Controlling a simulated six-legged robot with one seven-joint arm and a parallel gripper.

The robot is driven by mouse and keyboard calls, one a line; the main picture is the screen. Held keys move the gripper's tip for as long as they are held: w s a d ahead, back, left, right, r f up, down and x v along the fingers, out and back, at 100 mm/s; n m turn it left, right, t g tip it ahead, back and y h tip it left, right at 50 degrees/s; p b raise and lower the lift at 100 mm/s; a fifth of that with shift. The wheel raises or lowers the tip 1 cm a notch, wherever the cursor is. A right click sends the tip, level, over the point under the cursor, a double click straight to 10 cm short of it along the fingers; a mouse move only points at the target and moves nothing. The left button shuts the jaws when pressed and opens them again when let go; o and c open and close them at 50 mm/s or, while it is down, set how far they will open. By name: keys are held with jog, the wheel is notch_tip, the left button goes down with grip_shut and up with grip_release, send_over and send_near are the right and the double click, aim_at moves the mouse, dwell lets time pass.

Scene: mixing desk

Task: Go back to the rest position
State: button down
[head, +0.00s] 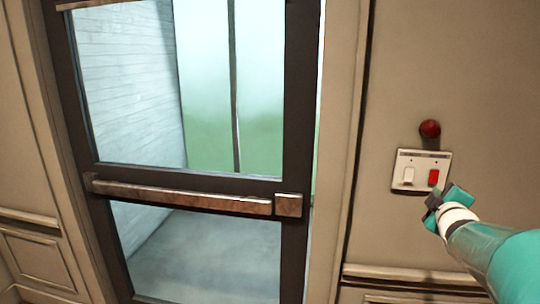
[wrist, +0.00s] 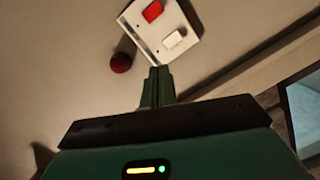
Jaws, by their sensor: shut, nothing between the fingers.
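My gripper (head: 438,198) is shut and empty at the right of the head view, close to the lower right of a wall switch plate. In the wrist view my gripper (wrist: 158,75) points at the plate's edge; I cannot tell whether it touches. The switch plate (head: 421,158) has a white rocker (head: 409,174) and a red rocker (head: 433,177). The plate (wrist: 166,53) also shows in the wrist view, with its red rocker (wrist: 152,11) and white rocker (wrist: 173,39). A red round knob (head: 430,128) sits on the wall above the plate.
A dark-framed glass door (head: 180,185) with a worn metal push bar (head: 180,196) fills the left and middle. A bright gap shows along its right edge, beside the door frame (head: 340,150). A wall moulding (head: 410,276) runs below the switch plate.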

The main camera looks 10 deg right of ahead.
jog(key=s+a+f+m+g+y, duration=0.2)
jog(key=s+a+f+g, duration=0.1)
jog(key=s+a, duration=0.5)
jog(key=s+a+f+m+g+y, duration=0.2)
jog(key=s+a, duration=0.6)
jog(key=a, duration=0.5)
jog(key=s+a+f+m+g+y, duration=0.2)
jog(key=s+a+f+m+g, duration=0.2)
jog(key=s+a, duration=0.5)
notch_tip(320, 180, down, 3)
jog(key=shift+a+r+g+y, duration=0.15)
jog(key=shift+a+g+y, duration=0.25)
jog(key=shift+a, duration=0.45)
